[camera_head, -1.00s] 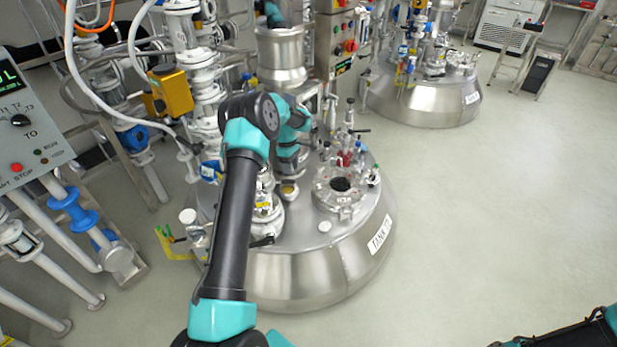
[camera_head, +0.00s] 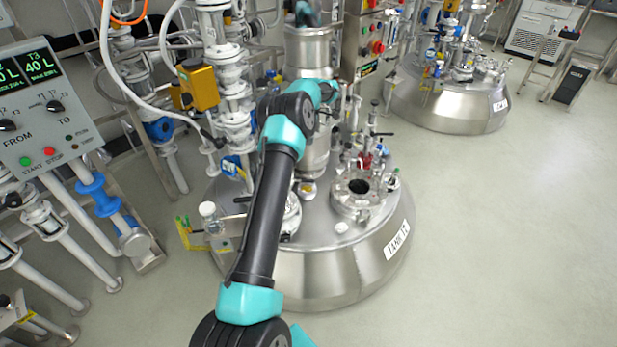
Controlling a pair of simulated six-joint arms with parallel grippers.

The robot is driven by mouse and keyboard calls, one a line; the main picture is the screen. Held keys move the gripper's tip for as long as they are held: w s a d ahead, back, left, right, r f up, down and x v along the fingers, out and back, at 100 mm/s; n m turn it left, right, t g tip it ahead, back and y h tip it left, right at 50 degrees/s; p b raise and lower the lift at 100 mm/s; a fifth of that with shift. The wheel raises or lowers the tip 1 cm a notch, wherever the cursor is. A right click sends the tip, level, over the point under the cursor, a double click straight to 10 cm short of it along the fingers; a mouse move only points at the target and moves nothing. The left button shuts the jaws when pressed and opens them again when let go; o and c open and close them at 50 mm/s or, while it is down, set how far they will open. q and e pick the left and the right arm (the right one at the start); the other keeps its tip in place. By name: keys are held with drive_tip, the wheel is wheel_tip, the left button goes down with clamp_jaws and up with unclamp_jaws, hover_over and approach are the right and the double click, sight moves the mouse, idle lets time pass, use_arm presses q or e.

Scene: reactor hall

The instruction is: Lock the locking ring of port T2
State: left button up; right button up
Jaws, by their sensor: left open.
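The near steel tank (camera_head: 330,275) carries a label (camera_head: 397,238) that reads "TANK T" and a character I cannot read surely. On its lid, at the right, is a round flanged port (camera_head: 362,206) with a dark open centre. I cannot tell whether its ring is locked. Another round fitting (camera_head: 291,222) on the lid is partly hidden behind my left arm. My left gripper (camera_head: 338,88) is open, small in view, at the end of the arm. It is above and behind the lid, near the steel column, apart from the port. My right gripper is out of view.
Glass and red-tipped fittings (camera_head: 368,158) stand on the lid behind the port. A control panel (camera_head: 45,105) and pipes fill the left. A second steel tank (camera_head: 450,105) stands at the back. The floor at right is clear.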

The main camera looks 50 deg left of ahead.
sight(304, 181)
use_arm(q)
drive_tip(key=x, duration=1.6)
drive_tip(key=shift+f, duration=0.1)
drive_tip(key=shift+c, duration=0.3)
clamp_jaws()
